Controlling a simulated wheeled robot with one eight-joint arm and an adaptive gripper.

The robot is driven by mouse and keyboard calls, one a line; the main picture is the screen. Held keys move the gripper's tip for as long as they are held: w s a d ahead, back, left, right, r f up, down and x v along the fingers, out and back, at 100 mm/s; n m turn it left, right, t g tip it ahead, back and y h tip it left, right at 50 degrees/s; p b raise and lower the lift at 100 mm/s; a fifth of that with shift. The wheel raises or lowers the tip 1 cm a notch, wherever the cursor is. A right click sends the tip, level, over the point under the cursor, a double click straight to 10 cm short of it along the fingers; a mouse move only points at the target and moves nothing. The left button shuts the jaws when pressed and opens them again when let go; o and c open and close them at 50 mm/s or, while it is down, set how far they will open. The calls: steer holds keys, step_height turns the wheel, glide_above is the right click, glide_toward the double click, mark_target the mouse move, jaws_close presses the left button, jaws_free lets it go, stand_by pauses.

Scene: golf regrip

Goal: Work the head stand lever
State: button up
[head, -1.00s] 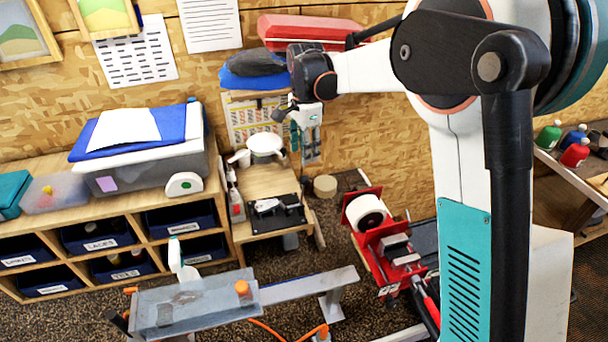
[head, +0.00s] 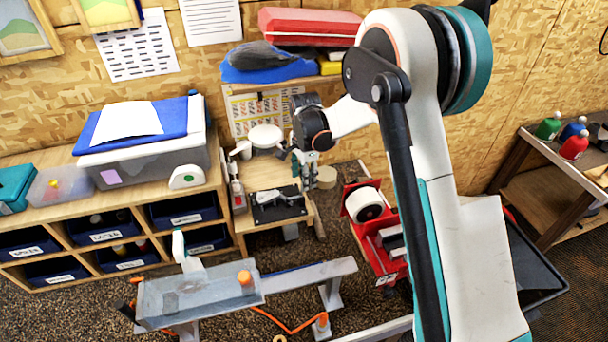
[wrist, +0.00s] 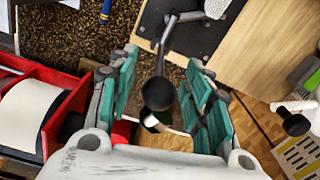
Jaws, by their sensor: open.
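A grey metal stand (head: 281,197) sits on a black mat at the front of the small wooden bench. In the wrist view its grey metal (wrist: 172,24) shows at the top. A lever with a round black knob (wrist: 158,93) appears between my fingers there, its grey rod running up toward the stand. My gripper (head: 303,172) is beside the bench's right edge, pointing down. In the wrist view my gripper (wrist: 163,100) has its teal-padded fingers spread on either side of the knob, with gaps visible. I cannot tell how deep the knob sits between them.
The red machine with a white roll (head: 365,205) stands right of the bench. A white round-topped item (head: 265,137) is at the bench's back. Another black knob (wrist: 295,124) shows at the right of the wrist view. A grey trough on a rail (head: 200,298) lies in front.

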steer(key=shift+f, duration=0.1)
jaws_close()
stand_by(0.6)
